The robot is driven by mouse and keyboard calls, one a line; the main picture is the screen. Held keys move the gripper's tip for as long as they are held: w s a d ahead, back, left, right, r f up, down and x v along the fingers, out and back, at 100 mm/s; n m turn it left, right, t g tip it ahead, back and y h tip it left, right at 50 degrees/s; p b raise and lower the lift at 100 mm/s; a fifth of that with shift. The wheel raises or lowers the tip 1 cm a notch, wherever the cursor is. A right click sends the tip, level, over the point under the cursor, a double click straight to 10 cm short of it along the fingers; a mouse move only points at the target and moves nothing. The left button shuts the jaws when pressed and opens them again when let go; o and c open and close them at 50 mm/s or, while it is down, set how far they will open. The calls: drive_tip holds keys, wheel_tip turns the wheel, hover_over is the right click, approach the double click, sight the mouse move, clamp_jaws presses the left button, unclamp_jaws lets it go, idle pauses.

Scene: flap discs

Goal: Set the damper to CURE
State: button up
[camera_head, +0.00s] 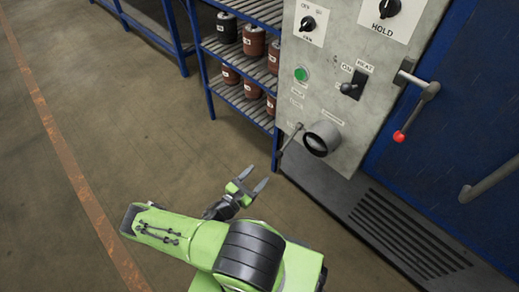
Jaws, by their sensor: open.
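My gripper (256,177) is open and empty, with its two grey fingers pointing up and right. It is in front of the control panel (340,122), below and left of a round grey duct stub (322,138). A thin lever (290,140) stands at the panel's lower left edge beside the stub, slanting down to the left. It may be the damper lever. My fingertips appear apart from it. Small labels (297,104) sit above and around the stub; I cannot read CURE on any of them.
The panel also has a green button (301,74), a HEAT switch (353,85), a HOLD knob (389,8) and another knob (307,23). A blue rack (243,70) with reddish cans stands left. Floor at left is clear.

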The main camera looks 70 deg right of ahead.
sight(278, 154)
drive_tip(key=b+x, duration=0.1)
drive_tip(key=x, duration=0.7)
drive_tip(key=b+x, duration=0.1)
drive_tip(key=x, duration=0.6)
drive_tip(key=shift+s+d+b, duration=0.35)
drive_tip(key=shift+c, duration=0.3)
clamp_jaws()
